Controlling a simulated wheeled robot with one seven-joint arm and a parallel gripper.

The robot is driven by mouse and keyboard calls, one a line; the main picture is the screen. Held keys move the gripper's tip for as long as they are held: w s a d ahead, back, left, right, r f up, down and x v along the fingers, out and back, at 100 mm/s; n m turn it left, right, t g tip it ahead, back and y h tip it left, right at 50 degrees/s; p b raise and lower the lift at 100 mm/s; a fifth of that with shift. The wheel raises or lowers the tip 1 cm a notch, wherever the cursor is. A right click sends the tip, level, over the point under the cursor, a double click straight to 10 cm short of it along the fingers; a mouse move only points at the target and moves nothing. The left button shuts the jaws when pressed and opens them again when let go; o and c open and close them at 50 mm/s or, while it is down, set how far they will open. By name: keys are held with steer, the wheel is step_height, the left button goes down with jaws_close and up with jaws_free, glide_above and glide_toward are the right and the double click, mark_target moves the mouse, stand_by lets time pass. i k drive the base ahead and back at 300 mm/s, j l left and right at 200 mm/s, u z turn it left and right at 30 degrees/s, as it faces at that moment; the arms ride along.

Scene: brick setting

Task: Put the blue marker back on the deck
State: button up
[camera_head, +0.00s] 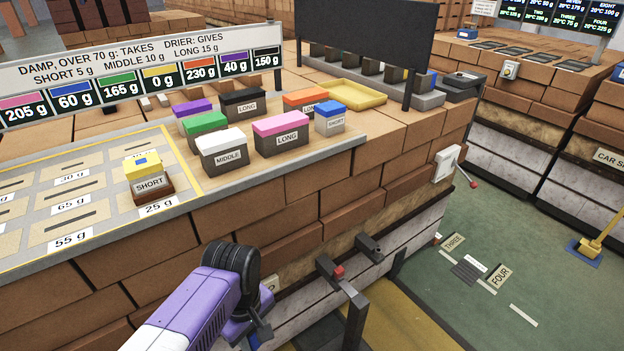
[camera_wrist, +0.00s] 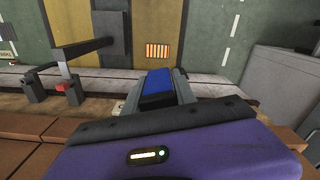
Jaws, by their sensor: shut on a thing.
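My gripper (camera_wrist: 157,92) is shut on a blue block-like thing, which I take as the blue marker (camera_wrist: 155,80). In the wrist view it sits between the grey fingers, over the floor beside the brick counter. The brick counter (camera_head: 345,150) carries a blue block labelled SHORT (camera_head: 330,118). A yellow block labelled SHORT (camera_head: 148,183) with a small blue patch on top stands by the 25 g label. Which surface is the deck is not marked.
Several coloured lidded blocks, including a pink LONG one (camera_head: 281,133), crowd the counter. A yellow tray (camera_head: 352,95) and dark board (camera_head: 365,40) stand behind. A dark bracket with a red part (camera_head: 339,272) juts from the counter front. Green floor (camera_head: 455,215) lies right.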

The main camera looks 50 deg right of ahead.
mark_target(352, 121)
steer(key=k+l, duration=0.1)
steer(key=l, duration=0.35)
steer(key=k+l, duration=0.15)
steer(key=l, duration=0.3)
steer(key=k+l, duration=0.1)
steer(key=l, duration=0.35)
steer(key=k+l, duration=0.1)
steer(key=l, duration=0.3)
steer(key=k+l, duration=0.15)
steer(key=l, duration=0.3)
